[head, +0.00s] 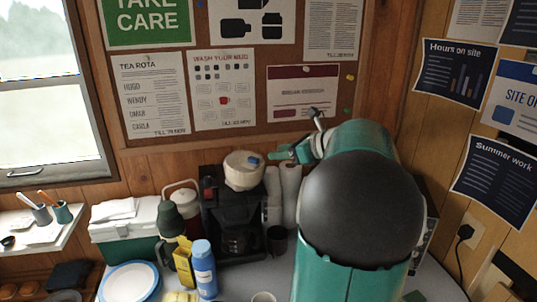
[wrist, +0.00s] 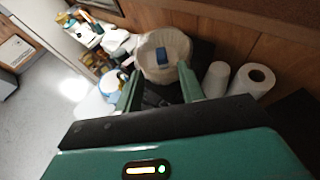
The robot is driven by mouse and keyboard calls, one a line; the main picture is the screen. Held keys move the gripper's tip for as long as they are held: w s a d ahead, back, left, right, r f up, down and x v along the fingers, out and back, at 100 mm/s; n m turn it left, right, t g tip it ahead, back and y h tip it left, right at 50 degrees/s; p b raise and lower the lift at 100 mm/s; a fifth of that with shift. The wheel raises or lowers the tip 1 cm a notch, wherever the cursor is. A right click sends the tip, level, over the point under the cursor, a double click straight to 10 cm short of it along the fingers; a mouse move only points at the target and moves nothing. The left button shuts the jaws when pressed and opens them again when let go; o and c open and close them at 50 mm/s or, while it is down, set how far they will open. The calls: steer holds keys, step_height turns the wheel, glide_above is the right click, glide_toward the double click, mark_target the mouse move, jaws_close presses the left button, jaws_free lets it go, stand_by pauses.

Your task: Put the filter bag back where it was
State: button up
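A pale cream, rounded thing (head: 243,177), which I take for the filter bag, sits on top of the black coffee maker (head: 232,215). A small blue patch or item shows at its top. It also shows in the wrist view (wrist: 150,45), just beyond my fingertips. My gripper (wrist: 160,72) is open, its two green fingers apart with nothing clearly held between them. In the head view my gripper (head: 283,154) is at the right of the cream thing, close to it. I cannot tell whether they touch.
Two white paper rolls (wrist: 254,80) stand right of the coffee maker. A green flask (head: 171,222), yellow pack (head: 184,262), blue bottle (head: 203,268) and white-and-green cool box (head: 124,222) stand to the left. A dark mug (head: 277,240) is beside the coffee maker. The pinboard wall is close behind.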

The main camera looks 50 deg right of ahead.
steer(key=a+f+n+g+y, duration=0.1)
steer(key=a+f+n+g, duration=0.15)
steer(key=a+n, duration=0.75)
steer(key=a+f+n+g, duration=0.1)
steer(key=a+n+g, duration=0.3)
steer(key=a, duration=1.3)
steer(key=s+a+f+n+h, duration=0.1)
steer(key=s+a+f+n, duration=0.2)
steer(key=s+a+n, duration=0.3)
steer(key=s+a+f+n+g+h, duration=0.1)
steer(key=s+a+n, duration=0.5)
steer(key=n, duration=0.7)
steer(key=shift+a+f+n+h, duration=0.4)
steer(key=shift+a+f+h, duration=0.4)
steer(key=shift+a+f, duration=0.4)
steer(key=shift+s+a+r, duration=0.1)
steer(key=shift+r, duration=0.05)
